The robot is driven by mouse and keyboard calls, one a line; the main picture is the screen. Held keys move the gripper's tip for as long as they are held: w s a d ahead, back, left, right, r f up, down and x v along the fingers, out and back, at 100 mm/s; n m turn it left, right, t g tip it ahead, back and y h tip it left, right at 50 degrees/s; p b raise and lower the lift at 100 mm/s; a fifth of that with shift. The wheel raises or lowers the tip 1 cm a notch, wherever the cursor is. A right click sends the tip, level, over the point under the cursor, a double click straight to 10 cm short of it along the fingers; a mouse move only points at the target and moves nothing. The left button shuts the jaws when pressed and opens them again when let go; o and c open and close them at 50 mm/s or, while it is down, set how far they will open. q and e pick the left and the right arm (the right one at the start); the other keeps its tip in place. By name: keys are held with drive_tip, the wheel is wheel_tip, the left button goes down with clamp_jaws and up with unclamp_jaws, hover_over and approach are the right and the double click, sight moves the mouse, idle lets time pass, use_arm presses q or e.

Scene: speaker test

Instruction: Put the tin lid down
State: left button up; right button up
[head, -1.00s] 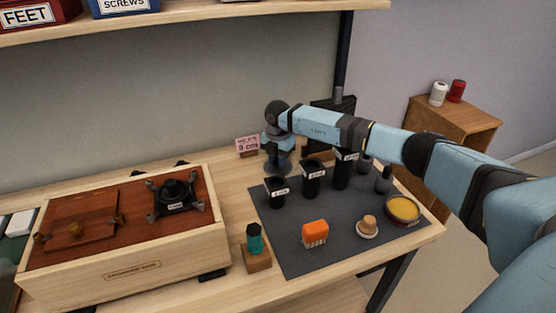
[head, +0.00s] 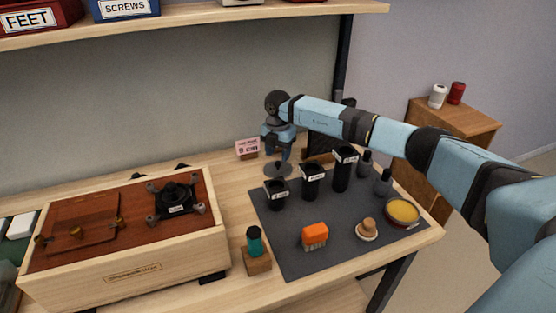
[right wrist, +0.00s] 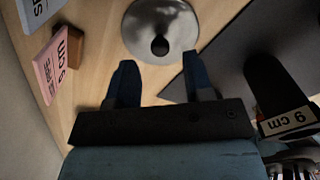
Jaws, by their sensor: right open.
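The tin lid (head: 277,170), a round grey metal disc with a dark knob, lies on the wooden table at the back edge of the dark mat. In the right wrist view the lid (right wrist: 143,40) is at the top centre, its knob facing me. My right gripper (head: 281,153) is just above the lid in the head view. In the right wrist view its two fingers (right wrist: 161,78) are apart with nothing between them, and the knob is clear of them. My left gripper is not in view.
A pink sign (head: 247,148) stands left of the lid. Black cups (head: 311,182) stand close in front and to the right on the mat (head: 285,245). An orange brush (head: 315,236), a yellow-filled tin (head: 402,212) and a wooden box (head: 130,270) are nearer.

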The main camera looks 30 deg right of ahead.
sight(278, 162)
wheel_tip(278, 162, up, 8)
idle(0.8)
